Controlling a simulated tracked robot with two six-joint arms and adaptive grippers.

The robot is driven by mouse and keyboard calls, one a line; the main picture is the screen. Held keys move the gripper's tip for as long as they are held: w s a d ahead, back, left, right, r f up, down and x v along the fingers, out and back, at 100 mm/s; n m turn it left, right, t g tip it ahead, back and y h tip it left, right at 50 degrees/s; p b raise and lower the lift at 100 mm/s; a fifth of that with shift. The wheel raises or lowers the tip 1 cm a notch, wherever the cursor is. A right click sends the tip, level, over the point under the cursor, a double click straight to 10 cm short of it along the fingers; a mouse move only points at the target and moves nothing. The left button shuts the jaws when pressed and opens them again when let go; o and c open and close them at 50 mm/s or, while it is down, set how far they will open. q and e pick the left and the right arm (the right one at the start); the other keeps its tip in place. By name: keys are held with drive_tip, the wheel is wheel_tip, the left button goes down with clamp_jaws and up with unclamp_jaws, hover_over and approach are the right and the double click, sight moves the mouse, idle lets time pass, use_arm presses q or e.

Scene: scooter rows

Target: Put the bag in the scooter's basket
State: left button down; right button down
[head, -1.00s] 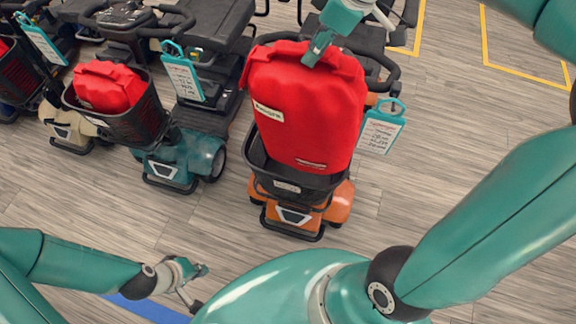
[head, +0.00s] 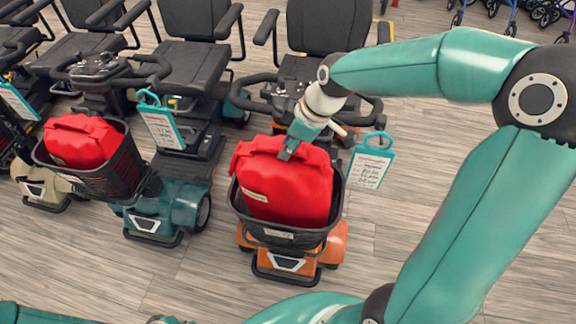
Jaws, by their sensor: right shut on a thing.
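A red bag (head: 285,190) sits largely down inside the black basket (head: 280,236) of the orange scooter (head: 337,243), its upper part standing above the rim. My right gripper (head: 288,150) is shut on the top of the bag, reaching in from behind and above. The bag's lower part is hidden by the basket wall, so I cannot tell whether it touches the basket floor. My left gripper is not clearly in view; only a bit of that arm shows at the bottom edge.
Teal-framed tags (head: 371,166) hang by the handlebars. Wheeled walkers (head: 497,14) stand at the back right. Floor in front is clear.

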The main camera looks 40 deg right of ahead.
wheel_tip(320, 180, down, 7)
drive_tip(key=shift+f, duration=0.1)
idle(0.4)
drive_tip(key=c, duration=1)
unclamp_jaws()
drive_tip(key=v, duration=1.2)
